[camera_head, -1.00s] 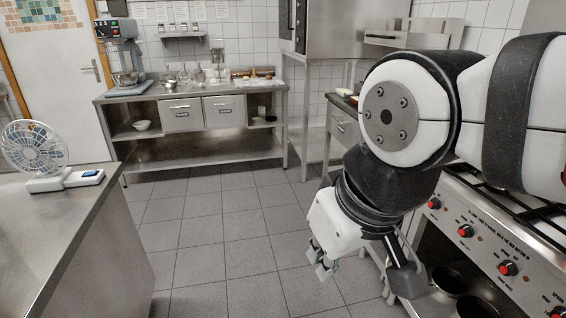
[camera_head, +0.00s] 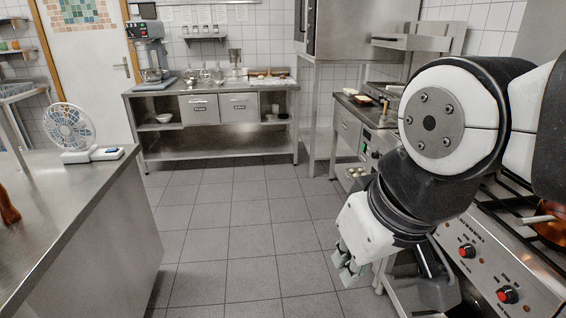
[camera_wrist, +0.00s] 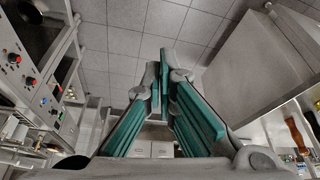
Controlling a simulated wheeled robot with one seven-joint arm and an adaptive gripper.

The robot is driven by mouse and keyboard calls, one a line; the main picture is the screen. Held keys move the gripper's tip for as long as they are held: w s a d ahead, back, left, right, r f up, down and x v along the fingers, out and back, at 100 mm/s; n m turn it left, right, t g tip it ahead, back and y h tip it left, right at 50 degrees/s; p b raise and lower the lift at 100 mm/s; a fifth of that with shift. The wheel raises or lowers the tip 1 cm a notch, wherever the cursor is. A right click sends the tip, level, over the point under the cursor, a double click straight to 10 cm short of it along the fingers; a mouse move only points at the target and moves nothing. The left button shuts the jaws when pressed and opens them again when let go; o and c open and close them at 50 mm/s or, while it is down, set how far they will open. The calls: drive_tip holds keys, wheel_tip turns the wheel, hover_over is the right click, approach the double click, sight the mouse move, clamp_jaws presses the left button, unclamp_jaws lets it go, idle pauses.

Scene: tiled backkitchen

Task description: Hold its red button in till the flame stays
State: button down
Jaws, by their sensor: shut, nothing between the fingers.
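The cooker front (camera_head: 480,262) stands at the right in the head view, with dark knobs that have red centres. One red-centred knob (camera_head: 467,251) shows beside my arm and another (camera_head: 508,295) lies nearer. In the wrist view the panel is at the left, with red-centred controls (camera_wrist: 14,57) and small lettering too blurred to read. No flame is visible. My gripper (camera_head: 345,275) points down over the floor left of the cooker, apart from the knobs. Its teal-padded fingers (camera_wrist: 165,72) are shut and empty. My arm hides part of the cooker.
A steel counter (camera_head: 95,190) at the left carries a white fan (camera_head: 70,130). An orange-brown pan (camera_head: 552,228) sits on the cooker top at the right edge. A work table (camera_head: 215,150) stands at the back. The tiled floor (camera_head: 235,240) between is clear.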

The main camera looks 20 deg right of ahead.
drive_tip(key=w+d+f+n+t+b, duration=0.1)
drive_tip(key=w+d+f+b, duration=0.3)
drive_tip(key=w, duration=0.5)
drive_tip(key=w+d+f+h+b, duration=0.1)
drive_tip(key=w+d+f+b, duration=0.15)
drive_tip(key=w+d, duration=0.55)
drive_tip(key=w+d+f+n+t+b, duration=0.15)
drive_tip(key=w+f, duration=0.35)
drive_tip(key=w, duration=0.6)
drive_tip(key=w+d+f+n+h+b, duration=0.4)
drive_tip(key=w+d+f, duration=0.3)
drive_tip(key=d, duration=0.5)
drive_tip(key=w+d+f+n+t+h+b, duration=0.1)
drive_tip(key=w+d+f+n+h+b, duration=0.3)
drive_tip(key=w+d+f, duration=0.3)
drive_tip(key=w+d+f+n+t+h+b, duration=0.1)
drive_tip(key=w+d+f+n+h+b, duration=0.4)
drive_tip(key=d+f, duration=0.6)
drive_tip(key=w+d+n+b, duration=0.1)
drive_tip(key=w+d, duration=0.1)
drive_tip(key=d, duration=0.6)
drive_tip(key=shift+d+f, duration=0.15)
drive_tip(key=shift+d, duration=0.05)
drive_tip(key=shift+d+n, duration=0.15)
drive_tip(key=shift+n, duration=0.1)
